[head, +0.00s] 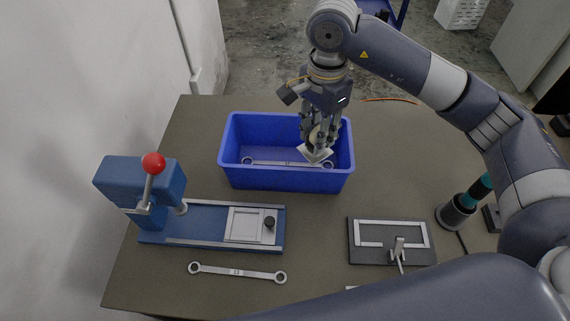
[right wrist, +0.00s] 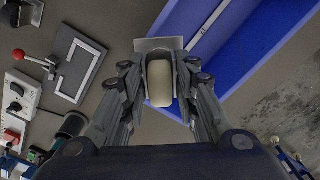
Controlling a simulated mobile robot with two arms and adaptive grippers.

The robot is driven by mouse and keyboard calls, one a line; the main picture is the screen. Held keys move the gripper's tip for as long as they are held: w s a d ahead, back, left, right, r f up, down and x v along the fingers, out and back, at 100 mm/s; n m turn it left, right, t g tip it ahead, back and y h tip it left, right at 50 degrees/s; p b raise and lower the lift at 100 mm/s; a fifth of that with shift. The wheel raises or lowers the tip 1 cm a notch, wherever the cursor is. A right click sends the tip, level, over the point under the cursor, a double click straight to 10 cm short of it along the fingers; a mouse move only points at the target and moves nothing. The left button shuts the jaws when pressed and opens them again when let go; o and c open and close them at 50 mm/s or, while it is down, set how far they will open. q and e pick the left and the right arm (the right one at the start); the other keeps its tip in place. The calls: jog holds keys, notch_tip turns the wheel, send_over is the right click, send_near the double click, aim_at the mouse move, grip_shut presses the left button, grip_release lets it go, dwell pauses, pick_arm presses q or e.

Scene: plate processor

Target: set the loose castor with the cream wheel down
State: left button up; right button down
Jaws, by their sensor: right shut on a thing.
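My right gripper (head: 318,138) is shut on the castor with the cream wheel (right wrist: 160,83). In the head view the castor (head: 316,153) hangs plate-downward and tilted, in front of the blue bin's right half. In the right wrist view the cream wheel lies between the two fingers (right wrist: 160,90), with the pale square plate beyond the fingertips. In that view the bin's wall is just right of the castor. I cannot tell its exact height over the bin. My left gripper is not in view.
The blue bin (head: 285,178) holds a long spanner (head: 272,162). A blue press with a red knob (head: 153,163) stands at the left. Another spanner (head: 238,272) lies in front. A dark fixture plate with a clamp (head: 365,256) lies at the right. Table between bin and fixture is clear.

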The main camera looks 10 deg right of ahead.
jog(key=w+f+m, duration=0.1)
jog(key=f+m, duration=0.1)
jog(key=f, duration=0.3)
jog(key=w+a+f+m, duration=0.1)
jog(key=f+m, duration=0.2)
jog(key=f, duration=0.2)
jog(key=w+f+m, duration=0.1)
jog(key=f+m, duration=0.1)
jog(key=f, duration=0.3)
jog(key=shift+w+a+f+m, duration=0.2)
jog(key=shift+w+f+m, duration=0.05)
jog(key=shift+f+m, duration=0.15)
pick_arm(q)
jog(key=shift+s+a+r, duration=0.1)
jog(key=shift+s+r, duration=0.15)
pick_arm(e)
jog(key=shift+f, duration=0.2)
jog(key=c, duration=1.5)
grip_release()
jog(key=shift+c, duration=0.2)
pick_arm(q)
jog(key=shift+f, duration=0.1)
